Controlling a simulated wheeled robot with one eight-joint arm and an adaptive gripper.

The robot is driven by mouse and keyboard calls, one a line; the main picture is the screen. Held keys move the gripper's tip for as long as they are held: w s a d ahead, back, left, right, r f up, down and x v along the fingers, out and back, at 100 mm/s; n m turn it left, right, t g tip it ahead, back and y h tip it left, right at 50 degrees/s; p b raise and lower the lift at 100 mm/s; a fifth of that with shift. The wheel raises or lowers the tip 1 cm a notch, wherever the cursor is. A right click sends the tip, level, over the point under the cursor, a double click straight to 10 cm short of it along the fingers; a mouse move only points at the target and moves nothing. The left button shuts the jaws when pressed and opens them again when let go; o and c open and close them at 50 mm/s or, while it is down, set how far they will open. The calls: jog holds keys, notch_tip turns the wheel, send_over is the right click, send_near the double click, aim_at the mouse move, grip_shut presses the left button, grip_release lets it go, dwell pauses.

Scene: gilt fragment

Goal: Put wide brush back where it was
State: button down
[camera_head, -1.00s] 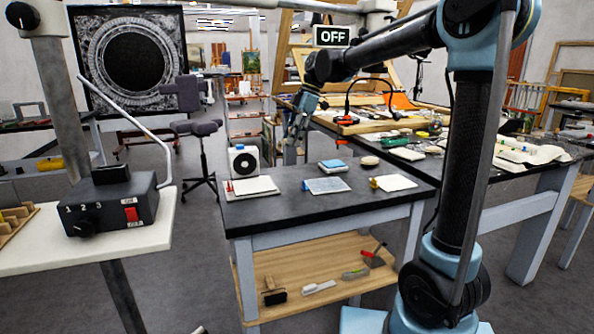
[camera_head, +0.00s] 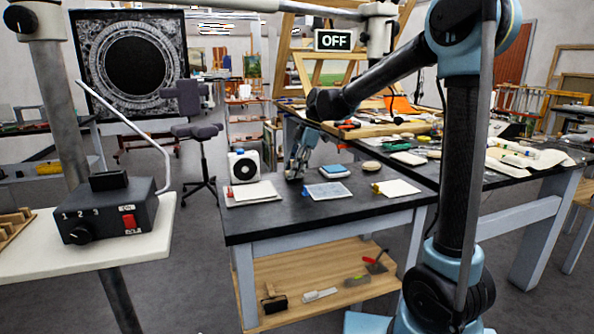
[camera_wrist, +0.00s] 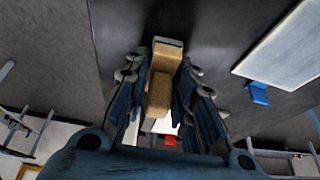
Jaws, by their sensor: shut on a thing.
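My gripper (camera_head: 294,176) is low over the dark table, between the white fan-like box and the pale sheet with a blue clip. In the wrist view my gripper (camera_wrist: 160,75) is shut on a tan, block-like thing, which I take to be the wide brush (camera_wrist: 159,92). In the head view I cannot make out the brush at the fingers. I cannot tell whether it touches the tabletop.
The dark table (camera_head: 270,222) holds a white box with a black disc (camera_head: 244,167), white pads (camera_head: 253,193), a pale sheet (camera_head: 328,191), a blue block (camera_head: 335,171) and a white card (camera_head: 397,188). Several tools lie on the wooden shelf (camera_head: 290,272) below. The table's front strip is clear.

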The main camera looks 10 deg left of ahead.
jog(key=c, duration=1.3)
grip_release()
jog(key=shift+c, duration=0.2)
jog(key=v, duration=1.2)
